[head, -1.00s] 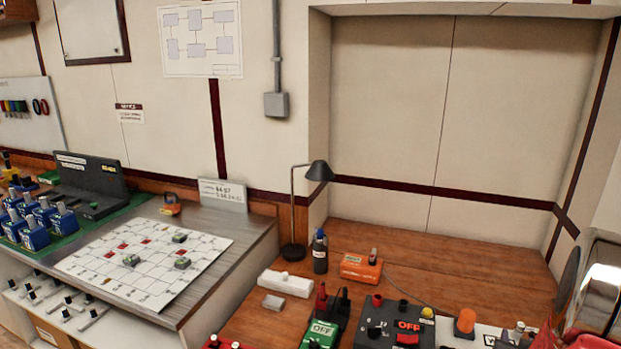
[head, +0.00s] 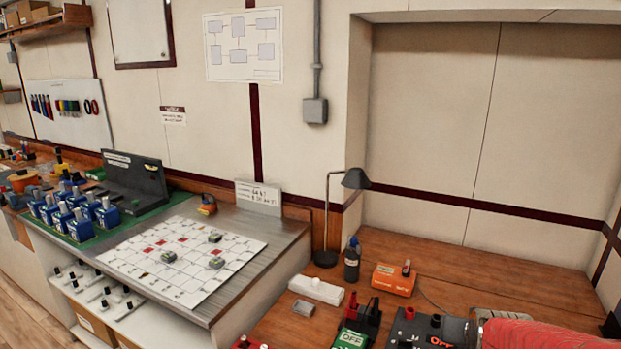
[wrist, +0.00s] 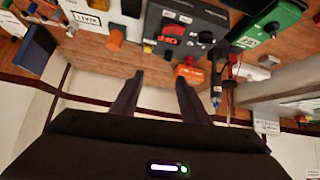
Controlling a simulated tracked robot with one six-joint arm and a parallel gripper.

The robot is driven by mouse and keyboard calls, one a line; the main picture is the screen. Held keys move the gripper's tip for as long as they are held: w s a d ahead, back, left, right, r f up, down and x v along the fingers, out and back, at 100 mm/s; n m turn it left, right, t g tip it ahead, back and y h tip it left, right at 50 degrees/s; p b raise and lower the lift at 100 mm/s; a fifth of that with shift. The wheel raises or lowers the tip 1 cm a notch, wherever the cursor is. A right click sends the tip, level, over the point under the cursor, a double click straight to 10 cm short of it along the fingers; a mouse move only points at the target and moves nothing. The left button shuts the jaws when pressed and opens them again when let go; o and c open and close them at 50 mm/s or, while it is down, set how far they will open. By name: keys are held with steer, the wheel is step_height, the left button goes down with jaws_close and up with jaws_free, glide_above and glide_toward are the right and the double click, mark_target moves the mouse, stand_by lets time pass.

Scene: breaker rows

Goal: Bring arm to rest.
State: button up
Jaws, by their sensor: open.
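My gripper (wrist: 160,77) shows in the wrist view with its two dark fingers apart and nothing between them. The wrist picture is upside down, with the bench top and its devices at the top. The fingers point toward the wooden bench near a black unit marked OFF (wrist: 172,36) and an orange box (wrist: 189,72). No contact with either shows. In the head view a red part of my arm (head: 550,334) shows at the lower right; the gripper itself is out of that view.
Left is a counter with a white grid board (head: 186,262) and several blue breakers (head: 78,224). The bench's back area is clear.

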steer(key=s+a+r+n+g+y, duration=0.1)
steer(key=s+a+r+n+y, duration=0.1)
steer(key=s+a, duration=0.6)
steer(key=s+a+r+n+g+y, duration=0.1)
steer(key=s+a+r+n, duration=0.1)
steer(key=s+a, duration=0.6)
steer(key=a+r, duration=0.1)
steer(key=a, duration=0.3)
steer(key=shift+s+a+r+g+y, duration=0.2)
steer(key=shift+s+r+g+y, duration=0.1)
steer(key=shift+s+g+y, duration=0.1)
steer(key=shift+d, duration=0.1)
